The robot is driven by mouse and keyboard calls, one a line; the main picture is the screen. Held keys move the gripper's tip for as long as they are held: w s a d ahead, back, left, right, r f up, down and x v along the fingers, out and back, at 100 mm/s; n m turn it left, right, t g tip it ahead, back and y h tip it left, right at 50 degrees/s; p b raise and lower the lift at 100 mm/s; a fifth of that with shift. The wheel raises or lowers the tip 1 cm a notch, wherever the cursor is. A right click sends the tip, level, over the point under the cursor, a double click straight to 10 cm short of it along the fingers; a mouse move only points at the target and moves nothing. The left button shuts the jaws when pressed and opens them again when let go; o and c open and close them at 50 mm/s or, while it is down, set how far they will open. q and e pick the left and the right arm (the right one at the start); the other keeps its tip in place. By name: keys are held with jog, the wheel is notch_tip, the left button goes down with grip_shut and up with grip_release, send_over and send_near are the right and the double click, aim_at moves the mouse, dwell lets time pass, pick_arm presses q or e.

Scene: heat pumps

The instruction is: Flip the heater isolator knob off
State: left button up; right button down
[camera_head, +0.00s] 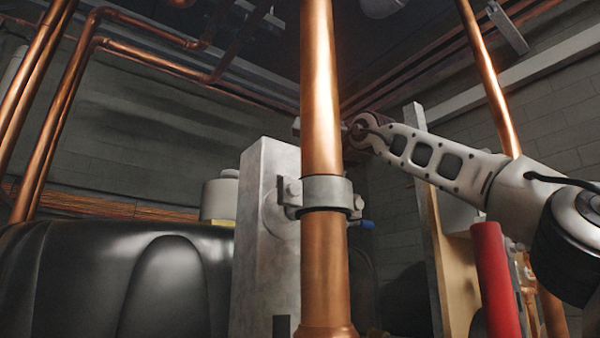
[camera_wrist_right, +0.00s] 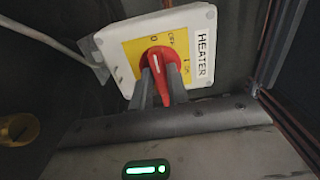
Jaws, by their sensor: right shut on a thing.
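In the right wrist view, the heater isolator is a white box with a yellow plate (camera_wrist_right: 135,50) and the word HEATER along its right edge. Its red knob (camera_wrist_right: 155,57) carries a white line near its upper end, running roughly up and down in this view. My right gripper (camera_wrist_right: 161,78) is shut on the red knob, with one grey finger on each side of its handle. In the head view my right arm (camera_head: 430,155) reaches in from the right. Its gripper end is mostly hidden behind the copper pipe, and the knob is not visible there. My left gripper is not in view.
A thick vertical copper pipe (camera_head: 322,100) with a grey clamp (camera_head: 327,192) stands in front. Behind it are a pale grey post (camera_head: 265,250) and a black rounded tank (camera_head: 120,285). A red cylinder (camera_head: 494,280) stands below my right arm.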

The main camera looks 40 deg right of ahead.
jog(key=c, duration=1.4)
grip_release()
jog(key=shift+o, duration=0.2)
pick_arm(q)
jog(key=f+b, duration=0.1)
jog(key=b, duration=0.1)
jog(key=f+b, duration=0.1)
jog(key=b, duration=0.1)
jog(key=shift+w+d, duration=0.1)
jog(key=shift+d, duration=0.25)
pick_arm(e)
jog(key=s+a, duration=0.1)
jog(key=s, duration=1.4)
jog(key=shift+s+a, duration=0.4)
